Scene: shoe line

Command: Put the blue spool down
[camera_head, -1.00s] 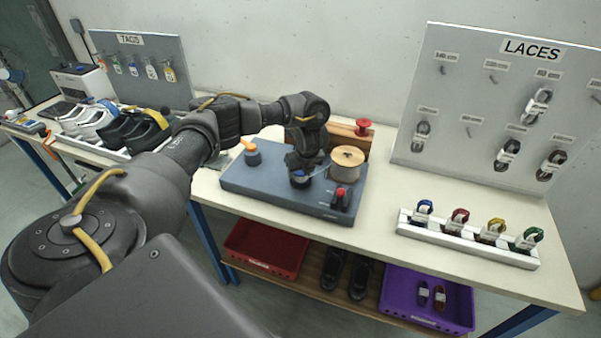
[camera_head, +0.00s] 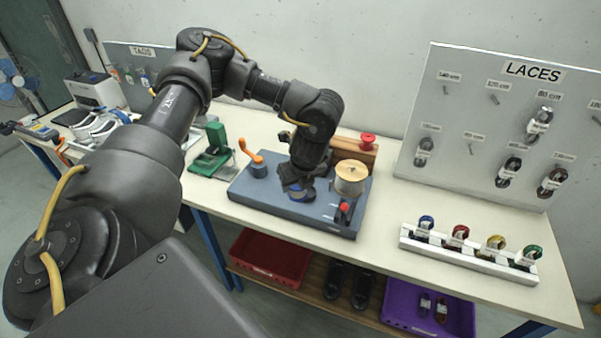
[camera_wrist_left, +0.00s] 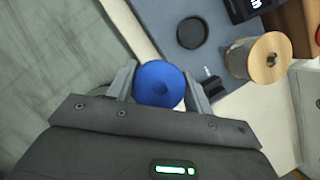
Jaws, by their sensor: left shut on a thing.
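The blue spool (camera_wrist_left: 159,84) sits between the two fingers of my left gripper (camera_wrist_left: 160,88) in the left wrist view. My left gripper (camera_head: 299,190) is shut on it. In the head view, the spool (camera_head: 301,196) shows as a small blue patch under the gripper, over the grey-blue board (camera_head: 265,201) on the bench. The gripper hides most of it there. Whether the spool touches the board I cannot tell. A dark round piece (camera_wrist_left: 192,32) is on the board beyond the spool in the left wrist view. My right gripper is not in view.
A wooden spool (camera_head: 351,178) and a red-topped part (camera_head: 344,209) stand right of my gripper. An orange-handled crank (camera_head: 257,166) and a green device (camera_head: 211,152) are left. A white lace rack (camera_head: 465,257) is at the right.

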